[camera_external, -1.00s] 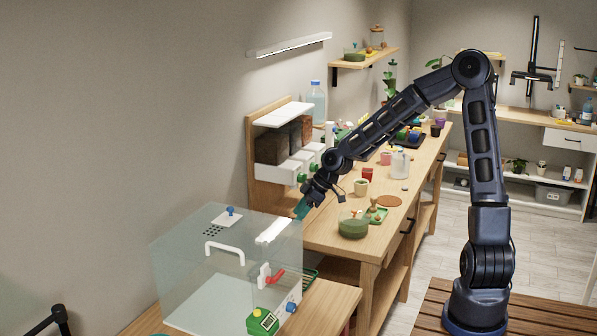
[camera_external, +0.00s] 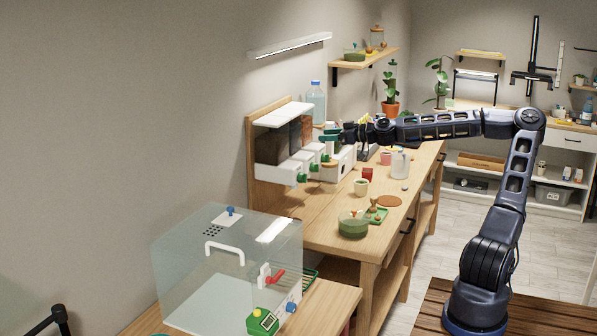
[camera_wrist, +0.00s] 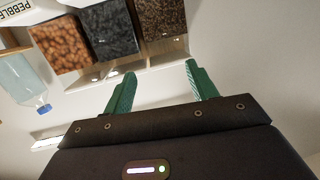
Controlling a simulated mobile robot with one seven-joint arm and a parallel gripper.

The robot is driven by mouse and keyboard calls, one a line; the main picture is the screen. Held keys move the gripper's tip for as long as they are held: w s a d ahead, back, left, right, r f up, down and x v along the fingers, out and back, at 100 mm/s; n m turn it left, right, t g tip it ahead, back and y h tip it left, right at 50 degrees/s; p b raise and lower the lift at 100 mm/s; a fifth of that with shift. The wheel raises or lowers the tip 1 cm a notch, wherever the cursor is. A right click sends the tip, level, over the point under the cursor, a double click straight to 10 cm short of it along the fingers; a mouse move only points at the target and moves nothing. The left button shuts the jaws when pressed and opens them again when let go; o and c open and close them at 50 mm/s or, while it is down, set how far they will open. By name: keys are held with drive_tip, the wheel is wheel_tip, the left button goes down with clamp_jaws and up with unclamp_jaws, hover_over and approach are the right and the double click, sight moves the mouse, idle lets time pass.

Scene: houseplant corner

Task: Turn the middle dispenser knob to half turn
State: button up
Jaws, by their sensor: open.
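The dispenser (camera_external: 284,170) is a white unit on a wooden backboard, with several filled hoppers above and green knobs along its front. The middle knob (camera_external: 314,167) looks green and small in the external view; its angle is too small to read. My gripper (camera_external: 326,135) has green fingers and is level with the hoppers, above the knobs and apart from them as far as I can tell. In the wrist view my gripper (camera_wrist: 160,82) is open and empty, facing the brown-orange hopper (camera_wrist: 58,44), the dark grey hopper (camera_wrist: 110,30) and the dark brown hopper (camera_wrist: 163,18). No knob shows there.
A water bottle (camera_external: 316,102) stands behind the dispenser and also shows in the wrist view (camera_wrist: 22,84). A clear box (camera_external: 225,270) stands at the front left. Small pots and a green bowl (camera_external: 353,226) occupy the bench (camera_external: 320,232). A shelf (camera_external: 365,60) hangs above.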

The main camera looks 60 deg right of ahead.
drive_tip(key=s+d+r+m+t+h, duration=0.2)
drive_tip(key=s+d+r, duration=0.3)
drive_tip(key=d, duration=0.3)
approach(315, 167)
drive_tip(key=w, duration=0.8)
drive_tip(key=shift+w+d+f, duration=0.15)
drive_tip(key=shift+w+d, duration=0.05)
drive_tip(key=shift+d, duration=0.15)
drive_tip(key=c, duration=1)
